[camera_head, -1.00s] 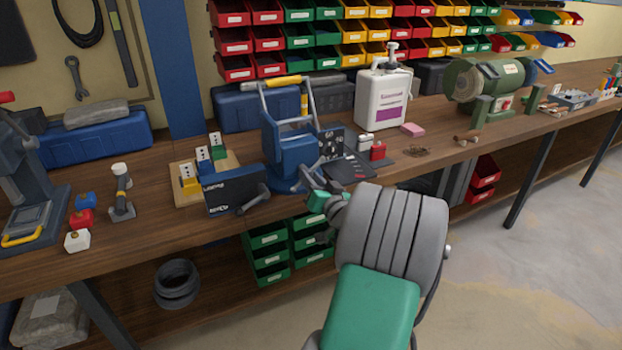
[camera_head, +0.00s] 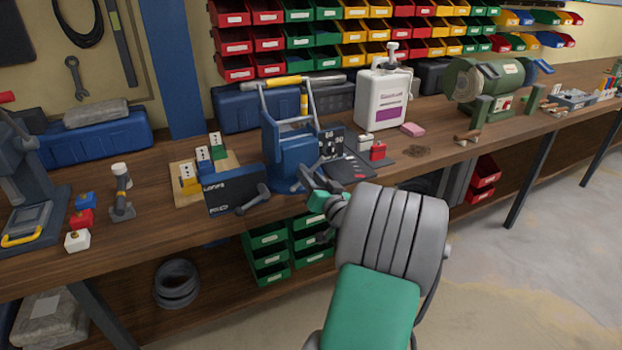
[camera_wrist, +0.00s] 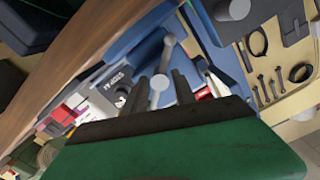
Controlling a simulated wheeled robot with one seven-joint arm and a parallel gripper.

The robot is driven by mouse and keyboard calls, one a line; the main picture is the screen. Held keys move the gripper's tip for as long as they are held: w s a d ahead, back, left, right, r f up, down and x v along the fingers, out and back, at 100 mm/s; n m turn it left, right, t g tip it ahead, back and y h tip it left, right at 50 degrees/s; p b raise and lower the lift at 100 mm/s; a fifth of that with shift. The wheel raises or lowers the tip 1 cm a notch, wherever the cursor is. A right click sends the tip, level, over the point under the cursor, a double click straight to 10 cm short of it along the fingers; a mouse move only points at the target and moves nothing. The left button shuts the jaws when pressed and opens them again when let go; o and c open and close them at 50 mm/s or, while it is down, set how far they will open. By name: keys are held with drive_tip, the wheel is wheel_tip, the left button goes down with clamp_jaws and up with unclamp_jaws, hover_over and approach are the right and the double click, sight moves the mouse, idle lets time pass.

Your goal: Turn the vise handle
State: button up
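The blue vise (camera_head: 290,152) stands on the wooden bench near its front edge, in the middle of the head view. My gripper (camera_head: 311,177) is at the vise's right front side. In the wrist view, the grey vise handle (camera_wrist: 164,61), a bar with round ends, runs down to the fingers. My gripper's two dark fingers (camera_wrist: 160,83) are apart, with the handle's near round end between them. I cannot tell whether either finger touches it. In the head view, the handle's end at the gripper is hard to make out.
A dark blue box (camera_head: 228,193) with a grey bar before it stands left of the vise. Green bins (camera_head: 268,256) hang below the bench edge.

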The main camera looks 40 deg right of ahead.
drive_tip(key=o, duration=0.7)
drive_tip(key=shift+o, duration=0.2)
drive_tip(key=v, duration=0.7)
drive_tip(key=shift+s+a+b, duration=0.2)
drive_tip(key=shift+s+b, duration=0.2)
drive_tip(key=shift+b, duration=0.05)
